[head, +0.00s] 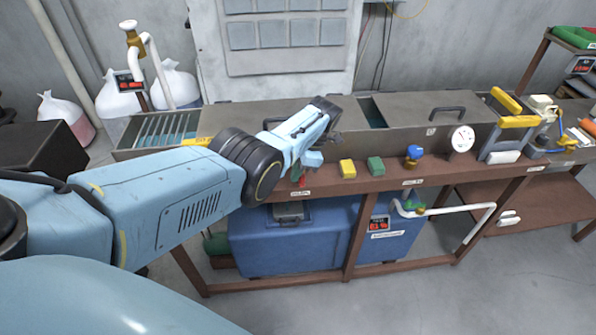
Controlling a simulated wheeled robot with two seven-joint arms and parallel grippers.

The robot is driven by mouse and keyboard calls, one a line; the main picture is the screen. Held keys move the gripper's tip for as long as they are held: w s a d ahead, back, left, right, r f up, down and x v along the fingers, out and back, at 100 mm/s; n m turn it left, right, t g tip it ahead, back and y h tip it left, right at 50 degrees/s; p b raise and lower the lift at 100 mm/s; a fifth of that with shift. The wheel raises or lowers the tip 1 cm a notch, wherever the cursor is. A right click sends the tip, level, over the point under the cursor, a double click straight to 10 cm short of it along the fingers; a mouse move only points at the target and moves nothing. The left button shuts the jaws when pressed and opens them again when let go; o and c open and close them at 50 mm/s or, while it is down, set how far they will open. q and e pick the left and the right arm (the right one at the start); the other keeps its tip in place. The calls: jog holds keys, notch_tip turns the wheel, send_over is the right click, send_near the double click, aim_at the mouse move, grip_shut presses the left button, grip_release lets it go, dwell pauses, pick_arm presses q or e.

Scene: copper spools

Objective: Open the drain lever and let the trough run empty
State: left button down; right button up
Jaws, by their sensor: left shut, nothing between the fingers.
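The long grey steel trough (345,135) runs across the bench, mostly covered by lids. Teal liquid (373,113) shows in a gap between the lids. A small red and green fitting (299,176) sits low on the trough's front, above a label; it may be the drain lever, but my gripper partly hides it and its position cannot be told. My left gripper (317,149) is shut and empty, in front of the trough just above and beside that fitting. Whether it touches the fitting cannot be told. My right gripper is out of view.
On the ledge stand a yellow block (347,168), a green block (376,167) and a blue-handled valve (414,153). A round gauge (460,139) is on the right. A blue tank (290,240) stands below the bench. White sacks (174,86) stand behind left.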

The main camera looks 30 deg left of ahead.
pick_arm(q)
jog(key=shift+r, duration=0.15)
dwell(0.3)
jog(key=p+v, duration=0.7)
jog(key=v, duration=0.2)
jog(key=shift+w+r, duration=0.25)
jog(key=shift+r, duration=0.1)
